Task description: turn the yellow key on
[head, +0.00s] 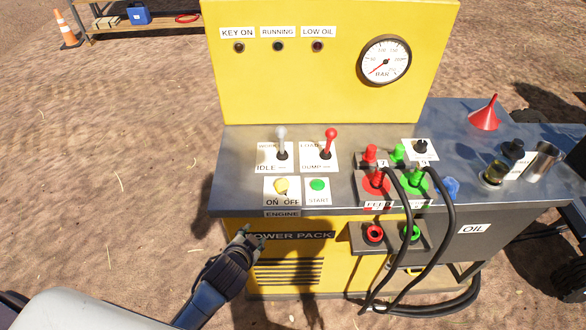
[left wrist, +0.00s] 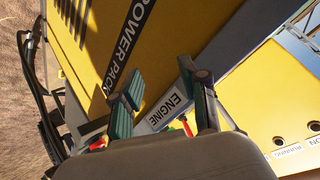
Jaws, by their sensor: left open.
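The yellow key (head: 281,185) sits on a white ON/OFF plate at the front left of the grey panel top, above the ENGINE label (head: 282,213). Which way it is turned is too small to tell. The KEY ON lamp (head: 239,47) looks dark. My left gripper (head: 252,238) is open and empty, in front of the yellow POWER PACK face, below and left of the key and apart from it. In the left wrist view my open fingers (left wrist: 160,95) frame the ENGINE label (left wrist: 168,108); I cannot make out the key there. My right gripper is out of view.
Right of the key is a green START button (head: 317,184). Behind are a white-knobbed lever (head: 281,138) and a red-knobbed lever (head: 330,140). Black hoses (head: 446,220) hang over the front at right. A red funnel (head: 485,115) stands far right. Bare ground lies left.

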